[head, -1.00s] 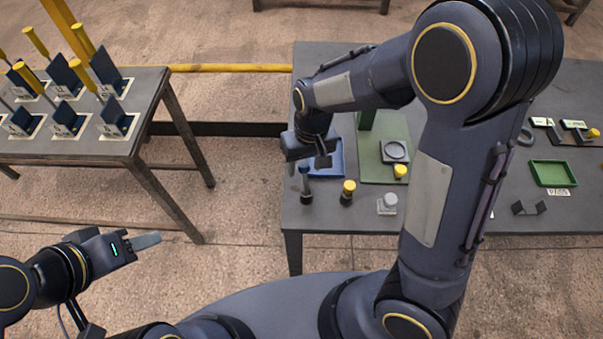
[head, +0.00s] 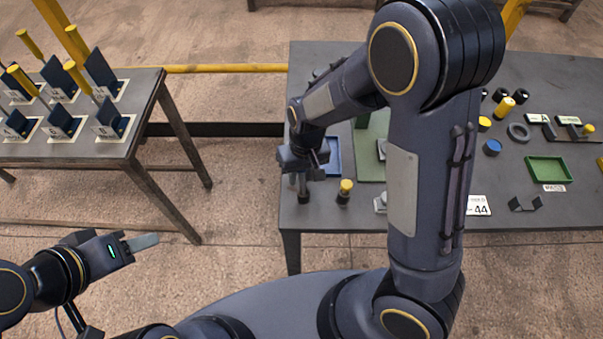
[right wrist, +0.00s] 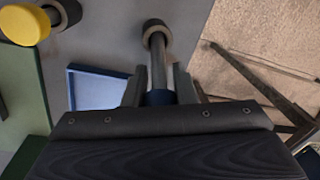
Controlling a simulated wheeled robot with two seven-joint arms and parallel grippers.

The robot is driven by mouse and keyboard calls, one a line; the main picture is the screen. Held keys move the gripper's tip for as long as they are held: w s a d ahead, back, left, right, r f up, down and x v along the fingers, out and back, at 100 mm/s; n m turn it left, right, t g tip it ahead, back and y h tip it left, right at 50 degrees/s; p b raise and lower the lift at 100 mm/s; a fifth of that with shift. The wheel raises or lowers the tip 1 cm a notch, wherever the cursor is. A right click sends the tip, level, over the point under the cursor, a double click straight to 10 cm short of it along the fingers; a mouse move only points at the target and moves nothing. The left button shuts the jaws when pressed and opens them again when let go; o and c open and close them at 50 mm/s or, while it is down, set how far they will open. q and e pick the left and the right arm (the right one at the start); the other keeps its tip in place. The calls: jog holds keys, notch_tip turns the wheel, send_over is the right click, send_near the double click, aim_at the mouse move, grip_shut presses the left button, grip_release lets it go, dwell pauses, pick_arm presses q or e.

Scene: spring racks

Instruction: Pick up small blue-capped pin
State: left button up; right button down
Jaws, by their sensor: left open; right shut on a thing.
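The small blue-capped pin (head: 303,188) stands upright near the left front corner of the right-hand table, with a dark collar at its lower end. My right gripper (head: 302,172) is over it from above and hides its cap in the head view. In the right wrist view the blue cap (right wrist: 159,97) is between the two fingers, and the grey shaft runs away from them to the dark collar. My right gripper is shut on the pin; I cannot tell whether the pin's lower end touches the table. My left gripper (head: 142,243) is open and empty, away from both tables.
A yellow-capped pin (head: 344,192) stands close to the right of the held pin. A blue tray (head: 333,157) lies just behind, beside a green board (head: 371,160). A green tray (head: 548,170) is further right. The left table (head: 140,150) holds several spring racks.

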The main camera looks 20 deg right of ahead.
jog(key=shift+r, duration=0.45)
notch_tip(320, 180, up, 2)
jog(key=shift+a+r, duration=0.1)
jog(key=shift+r, duration=0.1)
jog(key=s+a+r, duration=0.3)
jog(key=s+r, duration=0.7)
jog(key=s, duration=0.3)
jog(key=m+h, duration=0.8)
jog(key=m, duration=1)
send_over(308, 190)
jog(key=shift+t, duration=0.4)
notch_tip(308, 190, down, 7)
jog(key=shift+f+p, duration=0.15)
jog(key=shift+p, duration=0.15)
notch_tip(308, 190, down, 7)
jog(key=b, duration=0.6)
